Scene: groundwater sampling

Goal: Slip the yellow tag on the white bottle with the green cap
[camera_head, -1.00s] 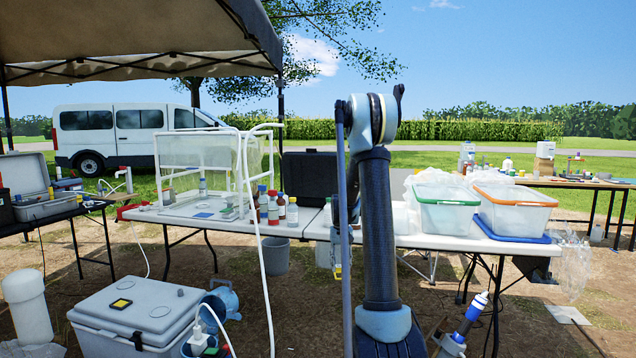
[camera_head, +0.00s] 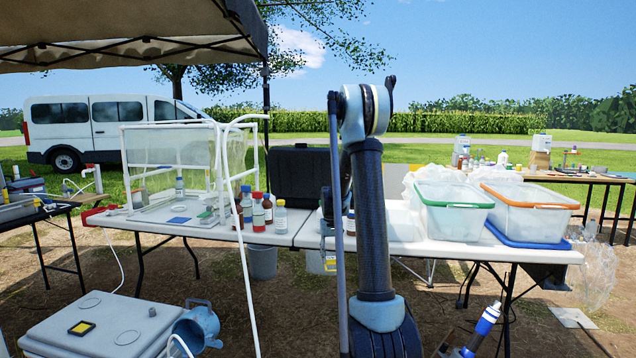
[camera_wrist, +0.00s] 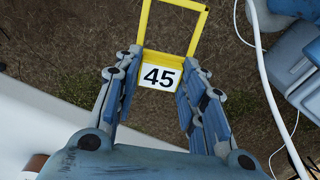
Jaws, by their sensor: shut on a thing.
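The yellow tag (camera_wrist: 195,42) is an open rectangular frame with a white plate reading 45. In the wrist view it sits between the fingertips of my gripper (camera_wrist: 164,62), which is shut on its plate end, and the open frame sticks out beyond the tips. In the head view my arm mostly hides the gripper. Several small bottles stand on the white table left of my arm.
The white table (camera_head: 300,228) also carries a white pipe frame (camera_head: 124,170), a black case (camera_head: 300,176), and clear bins with green (camera_head: 455,205) and orange (camera_head: 530,200) rims. A grey cooler (camera_head: 95,325) stands in front at left. Below the gripper is bare ground.

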